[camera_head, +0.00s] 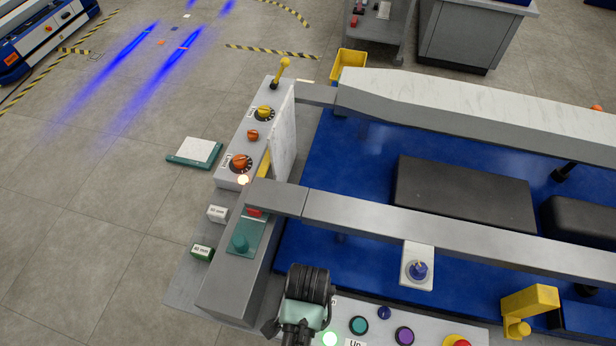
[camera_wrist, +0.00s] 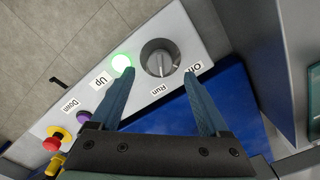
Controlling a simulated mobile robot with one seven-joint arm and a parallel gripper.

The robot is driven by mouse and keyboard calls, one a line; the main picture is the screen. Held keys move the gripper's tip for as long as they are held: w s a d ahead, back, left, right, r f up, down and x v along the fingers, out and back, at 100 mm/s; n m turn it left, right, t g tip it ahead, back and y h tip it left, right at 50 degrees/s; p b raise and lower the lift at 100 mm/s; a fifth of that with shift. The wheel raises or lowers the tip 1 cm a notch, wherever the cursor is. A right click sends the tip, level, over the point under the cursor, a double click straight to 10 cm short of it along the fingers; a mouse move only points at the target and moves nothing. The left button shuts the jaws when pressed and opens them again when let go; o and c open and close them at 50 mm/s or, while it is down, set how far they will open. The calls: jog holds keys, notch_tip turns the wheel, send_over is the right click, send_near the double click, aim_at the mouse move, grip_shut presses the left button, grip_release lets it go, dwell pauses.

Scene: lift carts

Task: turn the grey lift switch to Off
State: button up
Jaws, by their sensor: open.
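The grey lift switch (camera_wrist: 160,58) is a round knob on a pale control panel (camera_wrist: 190,28) in the wrist view. Its light pointer line runs toward the "Run" label (camera_wrist: 158,89). The "Off" label (camera_wrist: 194,69) is to the right of that. My gripper (camera_wrist: 158,74) is open, with one blue finger on each side of the knob in the picture. I cannot tell whether the fingers touch it. A lit green button (camera_wrist: 122,63) is left of the knob. In the head view the switch is hidden by my arm at the bottom.
In the wrist view, a purple button (camera_wrist: 84,116) and a red button (camera_wrist: 52,144) lie further left on the panel. In the head view, the grey rail (camera_head: 420,232), a blue knob (camera_head: 418,270) and a yellow bracket (camera_head: 530,302) stand near my arm.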

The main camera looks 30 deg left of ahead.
jog(key=shift+f, duration=2.55)
grip_shut()
